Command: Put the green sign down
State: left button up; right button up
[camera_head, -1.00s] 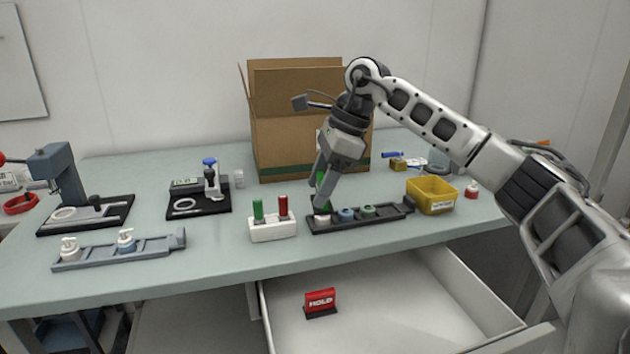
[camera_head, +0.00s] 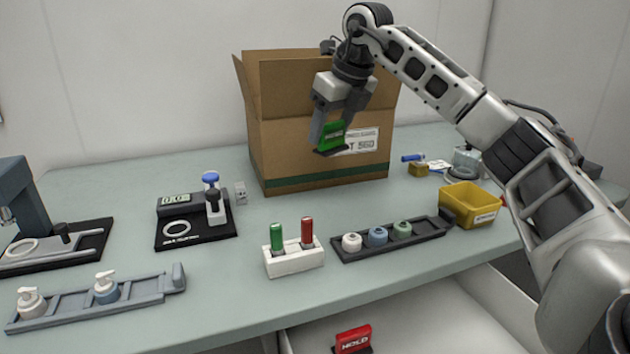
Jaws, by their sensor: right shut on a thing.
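The green sign (camera_head: 331,137) is in the air in front of the cardboard box, with its dark base at the bottom. My right gripper (camera_head: 334,122) is shut on it and points down, above the table behind the dark tray. The sign looks roughly upright and hides part of the box's label. A red HOLD sign (camera_head: 353,339) stands in the open drawer (camera_head: 430,325) below the table front. My left gripper is not in view.
The dark tray (camera_head: 432,232) holds white, blue and green caps. A white holder (camera_head: 294,262) has green and red sticks. A yellow bin (camera_head: 470,205), cardboard box (camera_head: 275,150), grey pump tray (camera_head: 150,288) and scale (camera_head: 195,230) stand around. The table (camera_head: 240,297) is clear before the box.

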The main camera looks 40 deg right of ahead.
jog(key=f, duration=0.4)
jog(key=f+b, duration=0.1)
jog(key=f, duration=0.7)
jog(key=shift+s+f+b, duration=0.15)
jog(key=shift+s+b, duration=0.1)
jog(key=shift+b, duration=0.15)
jog(key=shift+w+a, duration=0.1)
jog(key=shift+w, duration=0.45)
jog(key=w, duration=0.3)
jog(key=shift+w+a+f+p, duration=0.1)
jog(key=shift+f+p, duration=0.05)
jog(key=shift+p, duration=0.15)
jog(key=shift+f, duration=0.4)
jog(key=shift+f, duration=0.1)
jog(key=o, duration=1)
